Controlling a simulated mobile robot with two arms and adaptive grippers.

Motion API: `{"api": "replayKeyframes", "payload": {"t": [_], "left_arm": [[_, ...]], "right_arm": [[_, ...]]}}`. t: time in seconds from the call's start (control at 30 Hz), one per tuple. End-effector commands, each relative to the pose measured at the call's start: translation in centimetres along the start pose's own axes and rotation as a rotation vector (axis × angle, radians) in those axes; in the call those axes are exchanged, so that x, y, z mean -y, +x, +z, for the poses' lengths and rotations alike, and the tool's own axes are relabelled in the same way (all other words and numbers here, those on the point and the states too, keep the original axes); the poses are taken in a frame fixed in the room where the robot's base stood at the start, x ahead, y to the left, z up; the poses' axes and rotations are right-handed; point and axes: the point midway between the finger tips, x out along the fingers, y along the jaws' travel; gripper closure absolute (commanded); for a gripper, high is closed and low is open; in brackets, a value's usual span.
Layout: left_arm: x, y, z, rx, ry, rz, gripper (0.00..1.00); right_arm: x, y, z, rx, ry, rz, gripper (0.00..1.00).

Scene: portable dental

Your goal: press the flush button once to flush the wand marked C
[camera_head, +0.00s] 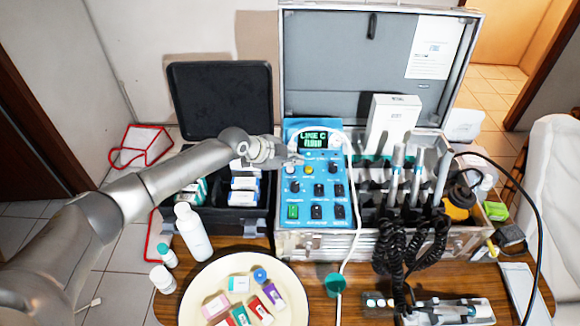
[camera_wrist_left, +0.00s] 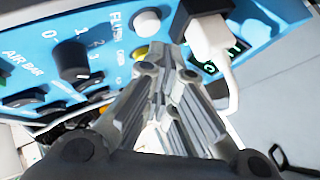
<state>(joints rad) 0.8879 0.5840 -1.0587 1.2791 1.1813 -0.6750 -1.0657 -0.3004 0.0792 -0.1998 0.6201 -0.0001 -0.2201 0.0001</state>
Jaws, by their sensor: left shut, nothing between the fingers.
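The blue control panel (camera_head: 320,215) stands in the open silver case. Its green display (camera_head: 315,140) reads LINE C FLUSH. In the left wrist view, a round white button (camera_wrist_left: 147,22) sits beside the letters FLUSH, near a yellow button (camera_wrist_left: 140,53). My left gripper (camera_head: 290,159) is shut and empty at the panel's upper left, close to the buttons. In the left wrist view its fingertips (camera_wrist_left: 162,55) are just beside the yellow and white buttons; I cannot tell whether they touch the panel. Several wands (camera_head: 417,176) stand in the case to the right; their marks are unreadable.
A white hose (camera_head: 354,215) runs down the panel's right side to a green cup (camera_head: 335,284). Black coiled cords (camera_head: 391,245) hang over the case front. A cream plate (camera_head: 197,300) with small boxes and a white bottle (camera_head: 193,232) are at front left.

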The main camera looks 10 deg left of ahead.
Motion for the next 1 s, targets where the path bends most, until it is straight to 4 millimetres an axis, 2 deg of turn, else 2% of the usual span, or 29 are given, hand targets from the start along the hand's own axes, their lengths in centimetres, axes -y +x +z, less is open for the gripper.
{"api": "replayKeyframes", "payload": {"t": [0.27, 0.77, 1.0], "left_arm": [[0.1, -0.1, -0.1, 0.0, 0.0, -0.001, 1.0], [2.5, -3.4, -2.4, 0.0, 0.001, -0.001, 1.0], [2.5, -3.5, -2.5, 0.001, 0.0, 0.0, 1.0]], "right_arm": [[0.0, -0.1, 0.0, 0.0, -0.001, 0.0, 0.58], [-0.1, -3.5, -0.3, 0.0, -0.001, 0.001, 0.58], [-0.1, -3.5, -0.3, 0.0, -0.001, 0.001, 0.58]]}}
